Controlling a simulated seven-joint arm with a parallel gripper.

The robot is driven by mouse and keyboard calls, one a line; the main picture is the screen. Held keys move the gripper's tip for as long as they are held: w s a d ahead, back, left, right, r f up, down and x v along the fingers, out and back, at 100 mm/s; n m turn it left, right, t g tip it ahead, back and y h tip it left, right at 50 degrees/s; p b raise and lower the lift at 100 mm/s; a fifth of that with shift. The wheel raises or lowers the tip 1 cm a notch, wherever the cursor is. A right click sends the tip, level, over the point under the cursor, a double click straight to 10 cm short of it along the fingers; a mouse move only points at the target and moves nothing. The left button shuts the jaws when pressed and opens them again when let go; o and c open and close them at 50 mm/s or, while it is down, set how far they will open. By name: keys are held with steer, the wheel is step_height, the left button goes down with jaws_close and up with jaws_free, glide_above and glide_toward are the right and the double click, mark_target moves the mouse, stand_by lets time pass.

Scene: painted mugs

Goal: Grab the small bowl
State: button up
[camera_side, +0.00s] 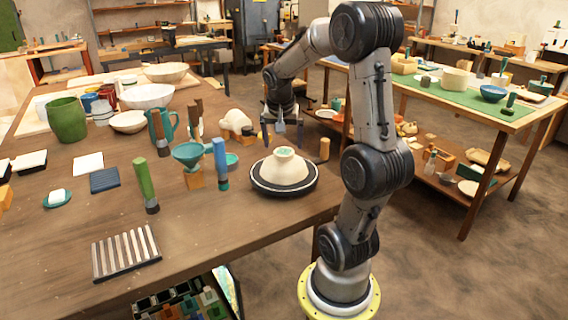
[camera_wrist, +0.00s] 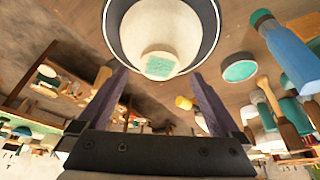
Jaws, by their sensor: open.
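A small cup-like piece with a teal top (camera_side: 284,151), possibly the small bowl, sits on a white cone-shaped form (camera_side: 284,172) on a black-rimmed round wheel (camera_side: 284,191). In the wrist view the teal-topped piece (camera_wrist: 158,66) shows between the finger ends, with the white form (camera_wrist: 160,25) around it. My gripper (camera_side: 282,141) is open and empty just above and behind this piece; its fingers also show in the wrist view (camera_wrist: 160,76). Another small bowl, teal (camera_side: 192,152), rests on a wooden block to the left. I cannot tell which bowl the task means.
A wooden peg (camera_side: 323,149) stands close on the right. White bowls (camera_side: 147,96) and a green pot (camera_side: 66,119) are farther back.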

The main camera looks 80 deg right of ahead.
mark_target(284, 151)
steer(key=shift+x, duration=1.95)
steer(key=shift+r, duration=0.1)
jaws_close()
